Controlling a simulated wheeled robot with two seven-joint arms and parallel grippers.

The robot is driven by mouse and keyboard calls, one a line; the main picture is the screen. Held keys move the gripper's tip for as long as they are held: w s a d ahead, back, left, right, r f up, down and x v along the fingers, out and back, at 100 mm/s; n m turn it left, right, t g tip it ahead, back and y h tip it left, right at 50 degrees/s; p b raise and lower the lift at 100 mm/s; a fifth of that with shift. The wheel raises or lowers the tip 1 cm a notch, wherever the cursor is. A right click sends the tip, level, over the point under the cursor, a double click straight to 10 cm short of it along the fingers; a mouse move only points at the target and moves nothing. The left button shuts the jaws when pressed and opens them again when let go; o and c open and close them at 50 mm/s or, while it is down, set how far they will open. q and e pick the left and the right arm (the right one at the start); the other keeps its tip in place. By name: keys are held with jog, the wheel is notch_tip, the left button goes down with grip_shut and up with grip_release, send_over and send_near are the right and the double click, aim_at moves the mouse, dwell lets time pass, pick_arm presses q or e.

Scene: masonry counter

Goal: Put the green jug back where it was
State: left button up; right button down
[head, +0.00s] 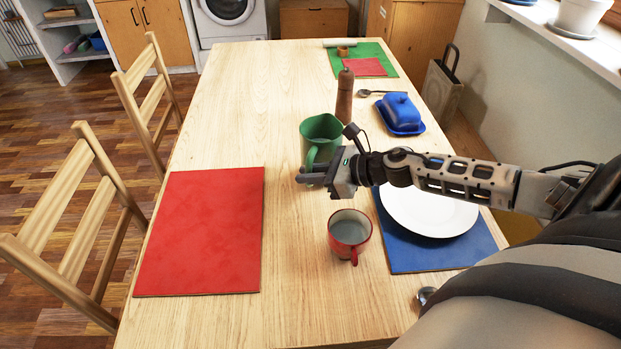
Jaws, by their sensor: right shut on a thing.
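The green jug (321,131) stands upright, or nearly so, at the middle of the wooden table. Its handle faces the front, toward my right gripper (308,178). My right arm comes in from the right, and the gripper is shut at the jug's handle. The fingers and the wrist hide part of the jug's lower side, so I cannot tell whether its base touches the table. My left gripper is not in view.
A red mug (349,234) stands just in front of my right gripper. A white plate (428,212) lies on a blue mat (413,258) under my forearm. A pepper mill (344,97) and blue butter dish (400,114) stand behind. A red mat (202,232) lies bare at left.

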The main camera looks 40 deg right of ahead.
jog(key=shift+f, duration=0.65)
jog(key=shift+f, duration=0.15)
jog(key=c, duration=1.4)
grip_release()
jog(key=shift+f, duration=0.1)
jog(key=shift+s, duration=0.1)
jog(key=shift+s+d+r, duration=0.2)
jog(key=shift+s+d, duration=0.05)
jog(key=shift+s, duration=0.1)
jog(key=v, duration=1.1)
